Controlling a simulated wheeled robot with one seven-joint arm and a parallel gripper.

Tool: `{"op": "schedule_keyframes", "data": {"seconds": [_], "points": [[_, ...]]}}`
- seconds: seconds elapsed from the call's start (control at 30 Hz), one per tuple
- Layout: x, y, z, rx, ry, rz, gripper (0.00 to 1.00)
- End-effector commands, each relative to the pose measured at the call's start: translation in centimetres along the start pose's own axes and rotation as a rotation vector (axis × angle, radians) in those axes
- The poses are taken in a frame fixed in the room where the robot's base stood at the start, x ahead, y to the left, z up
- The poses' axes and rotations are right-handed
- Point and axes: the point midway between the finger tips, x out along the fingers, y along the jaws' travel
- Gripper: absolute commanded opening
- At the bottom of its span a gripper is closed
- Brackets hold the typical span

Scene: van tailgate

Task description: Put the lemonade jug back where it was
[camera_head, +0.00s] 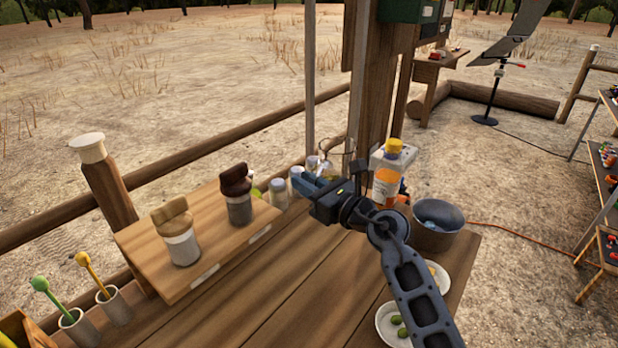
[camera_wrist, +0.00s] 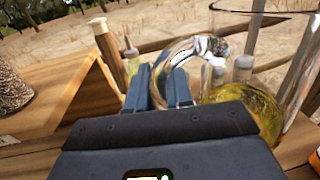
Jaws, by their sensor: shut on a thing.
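My gripper (camera_head: 312,182) reaches over the far side of the wooden table (camera_head: 290,290). In the wrist view its two blue fingers (camera_wrist: 168,85) are closed on the curved clear handle of the lemonade jug (camera_wrist: 245,103). The jug is clear glass with yellow liquid low in it, and its wide rim shows at the top right. In the head view the jug (camera_head: 328,168) is mostly hidden behind my gripper. I cannot tell whether its base touches the table.
Several small capped bottles (camera_head: 278,193) stand close left of the jug. An orange-labelled bottle (camera_head: 387,178) and a dark bowl (camera_head: 437,222) stand to the right. A sloped wooden stand (camera_head: 215,262) with two jars is at left. Plates lie near my arm; the middle boards are clear.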

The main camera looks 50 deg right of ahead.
Motion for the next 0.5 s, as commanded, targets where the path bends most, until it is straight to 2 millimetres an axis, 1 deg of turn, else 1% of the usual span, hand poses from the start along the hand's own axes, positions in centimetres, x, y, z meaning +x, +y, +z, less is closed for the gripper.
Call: {"op": "schedule_keyframes", "data": {"seconds": [0.17, 0.4, 0.5], "points": [[0.0, -0.1, -0.7, -0.005, -0.007, -0.001, 0.00], [0.0, -0.1, -3.5, -0.003, -0.005, -0.002, 0.00], [0.0, -0.1, -4.2, -0.004, -0.006, -0.002, 0.00]]}}
